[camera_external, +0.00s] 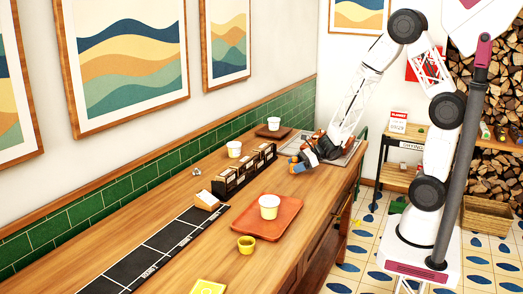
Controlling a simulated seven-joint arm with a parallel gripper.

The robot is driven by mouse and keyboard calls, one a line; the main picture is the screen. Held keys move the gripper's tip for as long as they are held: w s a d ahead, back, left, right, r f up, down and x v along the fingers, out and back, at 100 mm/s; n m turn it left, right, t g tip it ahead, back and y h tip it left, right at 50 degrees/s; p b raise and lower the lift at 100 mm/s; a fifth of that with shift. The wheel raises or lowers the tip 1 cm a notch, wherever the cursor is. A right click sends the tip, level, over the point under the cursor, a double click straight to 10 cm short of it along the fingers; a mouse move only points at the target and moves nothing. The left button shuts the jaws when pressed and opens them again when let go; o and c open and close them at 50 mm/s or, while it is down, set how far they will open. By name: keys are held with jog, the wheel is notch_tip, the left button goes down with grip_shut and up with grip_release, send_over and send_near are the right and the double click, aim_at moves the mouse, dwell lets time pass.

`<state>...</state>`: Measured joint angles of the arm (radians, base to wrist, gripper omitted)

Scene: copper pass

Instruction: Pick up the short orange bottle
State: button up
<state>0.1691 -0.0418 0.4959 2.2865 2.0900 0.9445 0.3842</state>
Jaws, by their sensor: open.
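My gripper (299,161) is at the far right part of the wooden counter, low over its surface, at the end of my bent white arm. It is open. A small orange patch (293,159) shows right at the gripper's end, beside a blue part. It may be the short orange bottle, but it is too small and too covered by the gripper to be sure. I cannot tell whether it stands between the fingers or beside them. No other short orange bottle is clear in the external view.
A black rack (228,182) stands left of my gripper. Nearer are an orange-brown tray (291,219) with a white cup (269,206), a yellow cup (246,244) and a black marked mat (160,240). Another white cup (234,149) and a dark tray (263,132) are further back.

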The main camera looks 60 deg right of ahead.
jog(key=shift+c, duration=0.2)
jog(key=c, duration=1)
jog(key=shift+r, duration=0.15)
jog(key=shift+r, duration=1.7)
jog(key=s, duration=0.5)
jog(key=s+r, duration=0.1)
jog(key=s, duration=1)
jog(key=shift+d+r, duration=0.2)
jog(key=shift+d, duration=0.15)
